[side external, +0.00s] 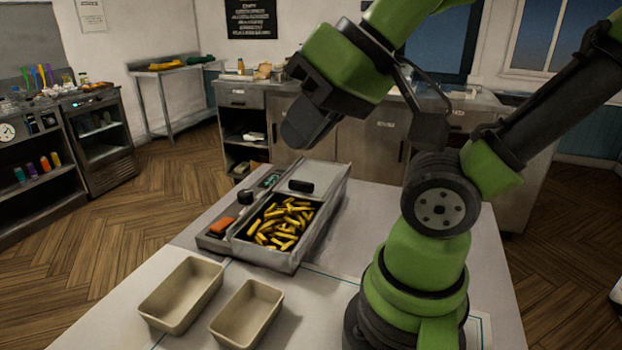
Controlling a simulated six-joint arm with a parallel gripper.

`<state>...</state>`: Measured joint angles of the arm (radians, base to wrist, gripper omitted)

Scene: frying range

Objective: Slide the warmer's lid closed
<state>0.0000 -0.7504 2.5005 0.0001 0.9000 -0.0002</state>
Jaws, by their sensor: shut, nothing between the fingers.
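The warmer (268,256) is a long grey metal box on the table. Its near part is uncovered and shows a heap of yellow fries (284,222). Its grey lid (322,173) lies over the far part, with a black handle (301,186) near the edge beside the fries. My gripper (293,138) is shut and empty. It appears above the warmer's far end, apart from the lid and handle. The exact height of the gap is hard to tell from this one view.
A narrow side tray (213,241) with an orange block (222,225) and a black knob (246,197) runs along the warmer's left. Two empty beige containers (160,314) (222,338) stand in front. The table (330,300) is clear to the warmer's right.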

